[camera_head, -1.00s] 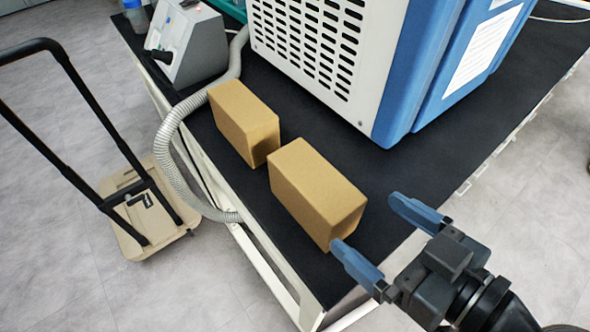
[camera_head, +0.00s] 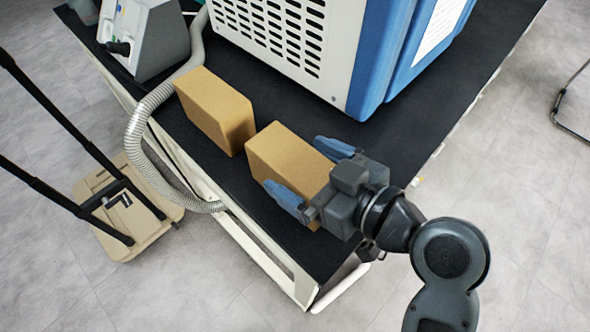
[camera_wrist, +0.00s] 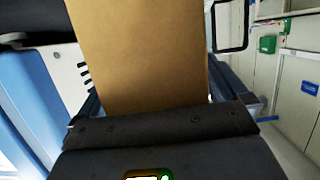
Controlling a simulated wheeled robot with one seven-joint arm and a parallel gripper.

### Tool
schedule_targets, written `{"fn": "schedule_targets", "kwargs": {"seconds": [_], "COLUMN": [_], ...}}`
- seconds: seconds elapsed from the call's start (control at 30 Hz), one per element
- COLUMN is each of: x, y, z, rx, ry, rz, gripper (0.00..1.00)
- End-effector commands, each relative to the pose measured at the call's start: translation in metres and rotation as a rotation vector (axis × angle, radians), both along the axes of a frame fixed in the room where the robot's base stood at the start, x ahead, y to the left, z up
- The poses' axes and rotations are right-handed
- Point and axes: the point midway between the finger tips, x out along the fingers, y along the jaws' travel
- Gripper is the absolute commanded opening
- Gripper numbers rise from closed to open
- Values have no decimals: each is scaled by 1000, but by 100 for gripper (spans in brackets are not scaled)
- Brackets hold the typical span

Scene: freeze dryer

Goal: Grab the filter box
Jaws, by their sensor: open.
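Two brown cardboard boxes sit on the black table top; which one is the filter box cannot be told, as no label shows. The nearer box (camera_head: 283,160) lies at the table's front end. The farther box (camera_head: 214,110) stands just up and left of it. My gripper (camera_head: 303,172) is open, with its blue fingers on either side of the nearer box's right end. In the wrist view that box (camera_wrist: 138,55) fills the middle, between the fingers. Whether the fingers touch it cannot be told; its right end is partly hidden by my gripper.
A blue and white machine (camera_head: 290,45) with a slotted panel stands behind the boxes. A grey ribbed hose (camera_head: 140,125) hangs over the table's left edge by a small grey device (camera_head: 147,35). A folding trolley (camera_head: 125,205) stands on the floor at left.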

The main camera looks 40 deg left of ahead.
Motion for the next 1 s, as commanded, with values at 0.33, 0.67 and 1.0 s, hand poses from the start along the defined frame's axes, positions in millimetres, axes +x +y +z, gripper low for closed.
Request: {"fn": "schedule_targets", "kwargs": {"seconds": [0.33, 0.67, 1.0], "x": [0, 0, 0], "y": [0, 0, 0], "z": [0, 0, 1], "rx": [1, 1, 3], "ry": [0, 0, -2], "rz": [-1, -1, -2], "gripper": [86, 54, 27]}}
